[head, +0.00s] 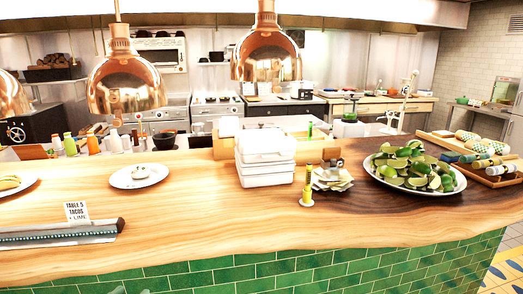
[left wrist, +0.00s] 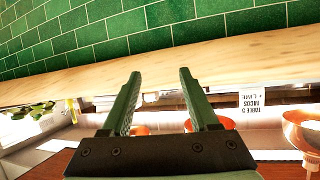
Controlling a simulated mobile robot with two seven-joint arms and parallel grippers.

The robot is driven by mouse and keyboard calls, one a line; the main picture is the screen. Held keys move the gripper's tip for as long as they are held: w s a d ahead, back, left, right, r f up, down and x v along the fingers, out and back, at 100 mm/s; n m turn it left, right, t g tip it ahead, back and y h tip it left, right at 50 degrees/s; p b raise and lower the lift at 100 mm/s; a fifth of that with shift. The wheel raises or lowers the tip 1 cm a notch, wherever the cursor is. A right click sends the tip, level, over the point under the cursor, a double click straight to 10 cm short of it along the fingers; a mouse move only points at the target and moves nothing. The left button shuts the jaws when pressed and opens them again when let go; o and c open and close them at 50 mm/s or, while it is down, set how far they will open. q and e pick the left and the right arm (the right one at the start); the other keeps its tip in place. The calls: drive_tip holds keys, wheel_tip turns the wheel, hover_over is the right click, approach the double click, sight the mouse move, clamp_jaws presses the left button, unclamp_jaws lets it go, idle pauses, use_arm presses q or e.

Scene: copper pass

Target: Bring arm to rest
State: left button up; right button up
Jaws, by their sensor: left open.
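My left gripper (left wrist: 160,76) shows in the left wrist view with its two green fingers apart and nothing between them. The green-tiled front of the counter (left wrist: 130,25) and the edge of its wooden top lie beyond the fingertips, and this view is upside down. In the head view only a small greenish bit, perhaps of my left gripper, shows at the bottom edge, low in front of the tiles. The rest of the left arm is out of that view. My right gripper is in neither view.
The wooden counter (head: 190,235) holds a white plate (head: 152,178), stacked white boxes (head: 265,172), a plate of limes (head: 368,172) and a ticket rail (head: 60,236) with a card (head: 76,211). Copper lamps (head: 127,88) hang above. The counter's front strip is mostly clear.

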use_arm(q)
drive_tip(key=s+d+f+g+h, duration=0.1)
drive_tip(key=s+d+f, duration=0.3)
drive_tip(key=s+f, duration=0.3)
drive_tip(key=s+d+f+m+g+p, duration=0.1)
drive_tip(key=s+d+f, duration=0.3)
drive_tip(key=s+f, duration=0.3)
drive_tip(key=s+d+f+g+h, duration=0.1)
drive_tip(key=s+d+f, duration=0.4)
drive_tip(key=f, duration=0.5)
drive_tip(key=shift+s+g+h, duration=0.3)
drive_tip(key=shift+s+g, duration=0.2)
drive_tip(key=shift+s, duration=0.4)
drive_tip(key=shift+f, duration=0.1)
drive_tip(key=shift+c, duration=0.3)
drive_tip(key=shift+c, duration=0.6)
drive_tip(key=shift+a, duration=0.15)
